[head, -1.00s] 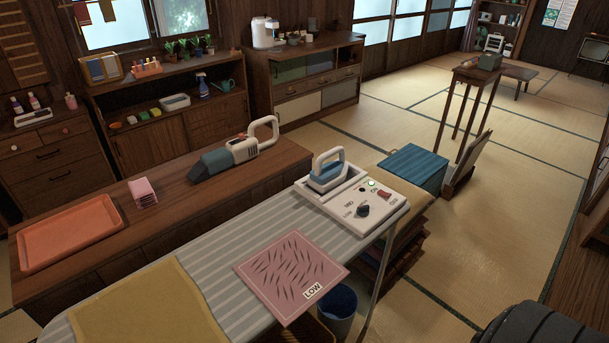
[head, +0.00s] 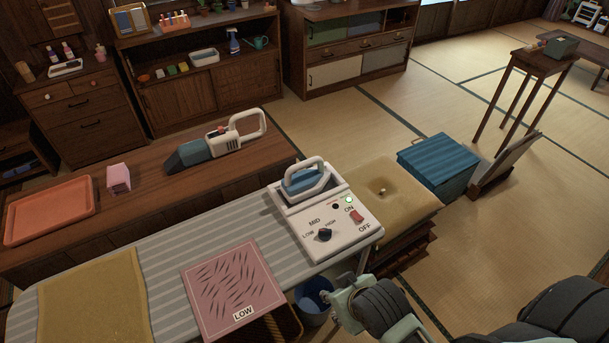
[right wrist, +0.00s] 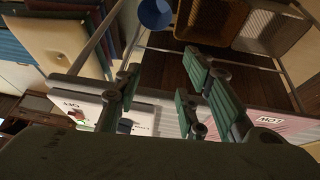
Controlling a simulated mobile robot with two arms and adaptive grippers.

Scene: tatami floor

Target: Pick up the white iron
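The white iron (head: 305,180), with blue parts and a looped white handle, rests in the cradle of a white control station (head: 340,226) on the far right end of the striped ironing board (head: 185,241). My right gripper (head: 346,298) is at the bottom of the head view, just off the board's right edge and below the station, apart from the iron. In the right wrist view its green-padded fingers are spread with nothing between them, and part of the station (right wrist: 85,112) shows behind them. The iron is not clearly visible there. My left gripper is out of view.
A pink cloth marked LOW (head: 232,287) and a yellow cloth (head: 95,297) lie on the board. A handheld vacuum (head: 215,146) and an orange tray (head: 50,212) sit on the low wooden counter behind. A blue bin (head: 313,300) stands below the board, beside my gripper.

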